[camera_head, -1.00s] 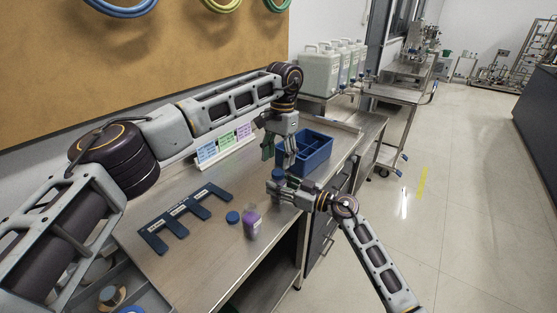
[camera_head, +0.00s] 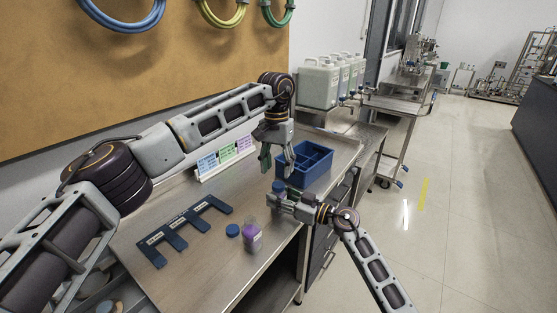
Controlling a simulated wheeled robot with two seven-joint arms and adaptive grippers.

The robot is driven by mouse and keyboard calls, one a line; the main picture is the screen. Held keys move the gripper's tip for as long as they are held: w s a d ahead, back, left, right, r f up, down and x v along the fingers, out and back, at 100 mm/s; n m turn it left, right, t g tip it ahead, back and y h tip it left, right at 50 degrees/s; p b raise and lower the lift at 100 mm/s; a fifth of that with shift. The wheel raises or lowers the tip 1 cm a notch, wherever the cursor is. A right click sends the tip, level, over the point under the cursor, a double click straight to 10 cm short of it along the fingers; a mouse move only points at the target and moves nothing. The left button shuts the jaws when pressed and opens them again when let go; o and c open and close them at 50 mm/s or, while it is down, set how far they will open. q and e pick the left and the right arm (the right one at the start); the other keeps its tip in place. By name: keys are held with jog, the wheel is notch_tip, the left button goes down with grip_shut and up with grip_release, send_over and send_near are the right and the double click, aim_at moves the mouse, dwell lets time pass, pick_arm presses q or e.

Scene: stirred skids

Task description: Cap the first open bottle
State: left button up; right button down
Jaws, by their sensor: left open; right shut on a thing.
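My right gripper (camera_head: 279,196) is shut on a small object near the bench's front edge. A dark blue cap-like top (camera_head: 278,186) shows above its fingers; the body below is mostly hidden. My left gripper (camera_head: 277,168) is open and empty just above that blue top, fingers pointing down. A clear bottle (camera_head: 252,238) with purple contents stands on the bench to the left of my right gripper. No blue cap shows on it. A loose blue cap (camera_head: 233,230) lies flat beside it on the left.
A blue divided bin (camera_head: 306,166) stands behind the grippers. A dark blue slotted rack (camera_head: 182,233) lies on the steel bench at left. Coloured label cards (camera_head: 225,158) stand along the back. White jugs (camera_head: 320,84) stand beyond. Bare bench lies between rack and bin.

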pick_arm(q)
jog(key=n, duration=0.4)
jog(key=shift+r+n, duration=0.4)
jog(key=n, duration=0.4)
jog(key=shift+d+r+n, duration=0.15)
jog(key=shift+r+n, duration=0.15)
jog(key=n, duration=0.4)
jog(key=shift+s+r+n+t, duration=0.1)
jog(key=shift+r+n+t, duration=0.1)
jog(key=shift+n+t, duration=0.1)
jog(key=n, duration=0.4)
jog(key=shift+d+r+n, duration=0.1)
jog(key=shift+n, duration=0.3)
jog(key=n, duration=0.4)
jog(key=shift+n, duration=0.3)
jog(key=n, duration=0.4)
jog(key=shift+n, duration=0.4)
jog(key=n, duration=0.4)
jog(key=shift+n, duration=0.3)
jog(key=n, duration=0.5)
